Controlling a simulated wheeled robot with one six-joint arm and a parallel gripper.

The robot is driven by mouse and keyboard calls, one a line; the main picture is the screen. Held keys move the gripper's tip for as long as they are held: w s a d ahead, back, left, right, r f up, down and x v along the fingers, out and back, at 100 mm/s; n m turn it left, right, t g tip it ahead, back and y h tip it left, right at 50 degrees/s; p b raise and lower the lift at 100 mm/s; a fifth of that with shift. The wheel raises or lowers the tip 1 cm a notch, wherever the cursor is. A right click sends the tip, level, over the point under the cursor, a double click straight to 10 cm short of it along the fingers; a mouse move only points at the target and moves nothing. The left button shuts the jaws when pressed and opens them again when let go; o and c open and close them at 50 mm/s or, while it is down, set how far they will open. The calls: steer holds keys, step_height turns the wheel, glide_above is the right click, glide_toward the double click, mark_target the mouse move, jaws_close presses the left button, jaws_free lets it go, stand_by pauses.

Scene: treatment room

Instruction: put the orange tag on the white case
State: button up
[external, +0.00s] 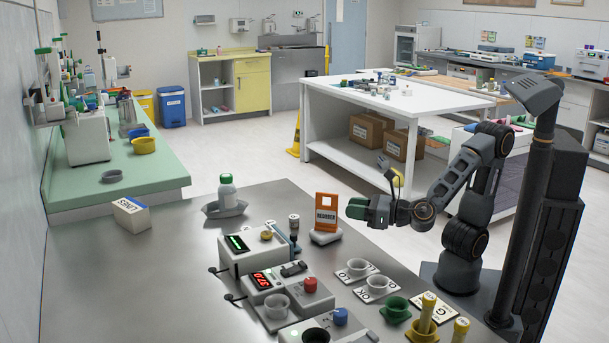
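The orange tag (326,214), marked REORDER, stands upright in a small pale base (325,237) on the steel table. My gripper (358,208) is just right of the tag, at about its height, pointing left toward it. A small gap shows between them. Whether its fingers are open or shut is too small to tell. A white box marked LINES (130,214) lies at the table's far left. A white instrument case with a green display (252,247) stands left of the tag. I cannot tell which of them is the white case.
A grey instrument with a red display (285,289) stands in front of the white instrument. A white bottle with a green cap (226,190) stands in a grey holder behind. The steel table's left part is bare (120,285).

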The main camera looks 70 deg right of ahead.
steer(key=shift+s+b, duration=0.3)
steer(key=shift+s, duration=1.85)
steer(key=d+r+m+g+h+p, duration=0.25)
steer(key=d+m+g+p, duration=0.25)
steer(key=d+m+p, duration=0.25)
steer(key=d+r+m+g+h+p, duration=0.1)
steer(key=d+m+g+h+p, duration=0.4)
steer(key=d+m, duration=0.3)
steer(key=s+d+r+m+g+y+p, duration=0.1)
steer(key=m+p, duration=0.4)
steer(key=m, duration=0.5)
steer(key=s+d+r+m+g+y+p, duration=0.1)
steer(key=s+r+m+g+y+p, duration=0.1)
steer(key=m, duration=0.8)
steer(key=shift+s+r+g+y+p, duration=0.4)
steer(key=shift+r+g+y+p, duration=0.3)
steer(key=shift+r+y+p, duration=1.2)
steer(key=shift+d+f+y+b, duration=0.1)
steer(key=shift+f+y+b, duration=0.25)
steer(key=shift+b, duration=0.2)
